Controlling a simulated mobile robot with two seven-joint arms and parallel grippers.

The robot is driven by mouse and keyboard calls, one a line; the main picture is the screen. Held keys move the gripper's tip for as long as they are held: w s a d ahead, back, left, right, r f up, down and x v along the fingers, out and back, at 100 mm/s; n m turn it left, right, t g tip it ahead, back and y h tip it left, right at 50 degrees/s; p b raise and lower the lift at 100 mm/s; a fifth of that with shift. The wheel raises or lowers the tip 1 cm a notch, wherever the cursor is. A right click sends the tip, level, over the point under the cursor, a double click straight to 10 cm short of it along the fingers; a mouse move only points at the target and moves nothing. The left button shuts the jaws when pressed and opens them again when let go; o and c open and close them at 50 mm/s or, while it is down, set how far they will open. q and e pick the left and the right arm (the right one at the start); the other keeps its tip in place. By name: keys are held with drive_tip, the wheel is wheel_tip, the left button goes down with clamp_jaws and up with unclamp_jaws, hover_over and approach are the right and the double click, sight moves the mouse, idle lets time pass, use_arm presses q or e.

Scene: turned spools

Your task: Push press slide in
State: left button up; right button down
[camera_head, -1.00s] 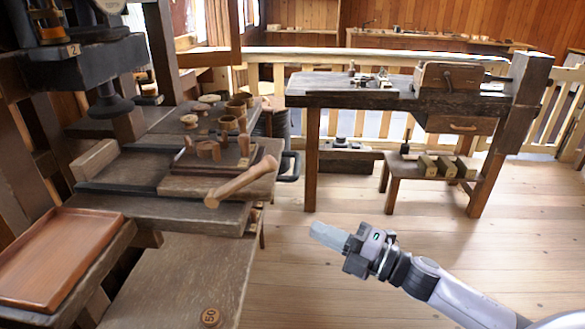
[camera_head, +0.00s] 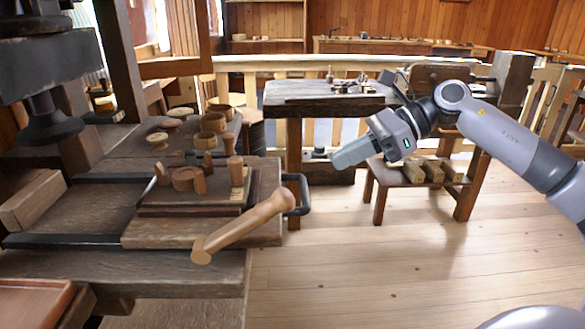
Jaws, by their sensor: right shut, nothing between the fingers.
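The press slide (camera_head: 160,232) is a dark wooden board between black rails, drawn out to the right of the black press head (camera_head: 48,125). A smaller board with several small turned wooden pieces (camera_head: 187,178) lies on it. A black loop handle (camera_head: 303,194) is at the slide's right end. A light wooden bar (camera_head: 243,224) slants across its front right corner. My right gripper (camera_head: 336,160) is shut and empty, in the air to the right of and above the loop handle, apart from it. My left gripper is not in view.
Several wooden cups and knobs (camera_head: 212,125) stand behind the slide. A reddish tray (camera_head: 32,302) is at the lower left. A workbench (camera_head: 325,101) and a low stool (camera_head: 415,178) with wooden blocks stand behind my right arm. The floor at right is clear.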

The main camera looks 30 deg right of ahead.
sight(303, 189)
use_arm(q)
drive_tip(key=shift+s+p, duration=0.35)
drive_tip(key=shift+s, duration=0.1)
use_arm(e)
drive_tip(key=p+x, duration=0.2)
drive_tip(key=x, duration=0.6)
drive_tip(key=shift+a+f, duration=0.1)
drive_tip(key=shift+a, duration=0.3)
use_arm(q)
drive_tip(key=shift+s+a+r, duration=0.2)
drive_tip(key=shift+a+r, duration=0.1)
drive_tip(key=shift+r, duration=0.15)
use_arm(e)
drive_tip(key=shift+w+a+f, duration=0.3)
drive_tip(key=shift+a+f, duration=0.05)
